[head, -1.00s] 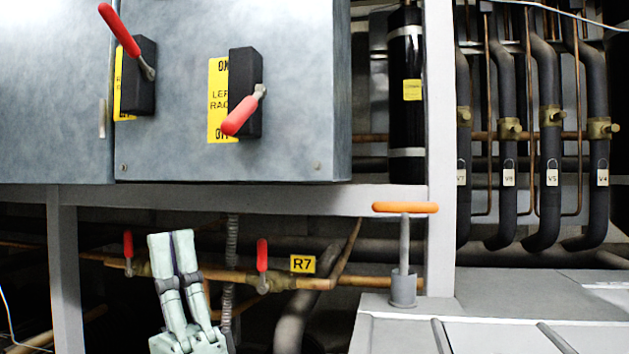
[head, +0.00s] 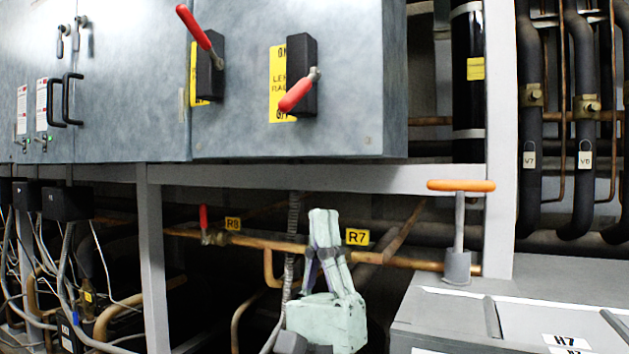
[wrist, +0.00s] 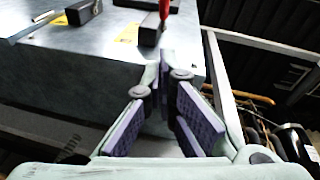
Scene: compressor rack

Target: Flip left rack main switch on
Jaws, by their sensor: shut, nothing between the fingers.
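The left rack main switch (head: 300,90) is on the front of the grey cabinet in the head view, a black box with a red lever. A yellow label (head: 280,82) behind it reads ON at top and OFF at bottom. The red lever points down and left, toward OFF. My gripper (head: 323,212) is below the cabinet, fingers up and together, empty, and apart from the switch. In the wrist view my gripper (wrist: 165,75) points toward the cabinet, with a red lever (wrist: 164,10) at the top edge, partly cut off.
A second switch with a red lever (head: 195,27) pointing up is to the left. The grey frame beam (head: 330,177) runs between my gripper and the switches. An orange T-handle (head: 460,186) stands to the right. Copper pipes (head: 270,243) run behind my gripper.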

